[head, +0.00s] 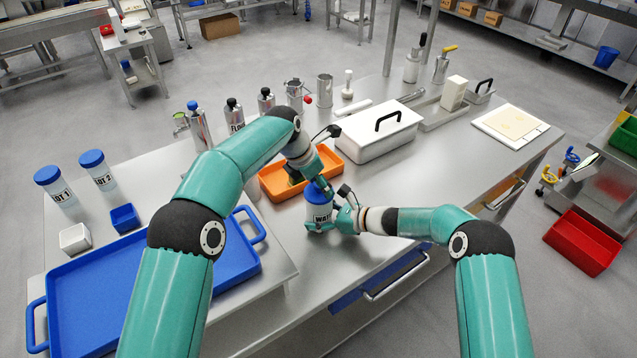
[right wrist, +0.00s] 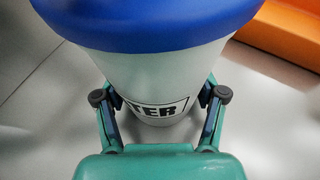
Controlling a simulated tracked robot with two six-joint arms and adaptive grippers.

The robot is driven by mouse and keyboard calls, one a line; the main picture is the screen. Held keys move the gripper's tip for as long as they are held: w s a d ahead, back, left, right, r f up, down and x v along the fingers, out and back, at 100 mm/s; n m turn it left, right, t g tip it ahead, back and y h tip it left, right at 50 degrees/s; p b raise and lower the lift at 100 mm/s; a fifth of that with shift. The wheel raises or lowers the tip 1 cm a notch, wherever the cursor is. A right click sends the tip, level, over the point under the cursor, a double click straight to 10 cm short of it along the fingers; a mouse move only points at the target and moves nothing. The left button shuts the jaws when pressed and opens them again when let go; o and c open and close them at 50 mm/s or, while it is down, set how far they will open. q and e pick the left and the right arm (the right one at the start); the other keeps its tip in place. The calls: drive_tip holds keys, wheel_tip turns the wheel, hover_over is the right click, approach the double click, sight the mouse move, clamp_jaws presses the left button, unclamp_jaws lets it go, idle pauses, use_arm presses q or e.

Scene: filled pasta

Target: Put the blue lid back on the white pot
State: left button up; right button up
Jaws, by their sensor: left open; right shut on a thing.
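The white pot (head: 319,216), lettered "WAT" in the head view and "TER" in the right wrist view (right wrist: 150,65), stands upright on the steel table. The blue lid (head: 318,190) sits on top of the pot's mouth; it also shows at the top of the right wrist view (right wrist: 150,22). I cannot tell whether it is fully screwed down. My right gripper (head: 333,219) is shut around the pot's body from the right, one finger on each side. My left gripper (head: 308,178) is open just above and behind the lid, its fingertips partly hidden by my arm.
An orange tray (head: 275,188) lies right behind the pot. A white box with a black handle (head: 378,140) stands behind right. A blue tray (head: 95,290) and two blue-lidded jars (head: 59,190) are at the left.

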use_arm(q)
drive_tip(key=v, duration=1.1)
drive_tip(key=shift+r, duration=0.4)
drive_tip(key=shift+s+a, duration=0.1)
use_arm(e)
drive_tip(key=o, duration=1.8)
drive_tip(key=shift+c, duration=0.2)
drive_tip(key=v, duration=1.1)
drive_tip(key=shift+w+d+r, duration=0.1)
drive_tip(key=shift+d+r, duration=0.1)
drive_tip(key=shift+d, duration=0.2)
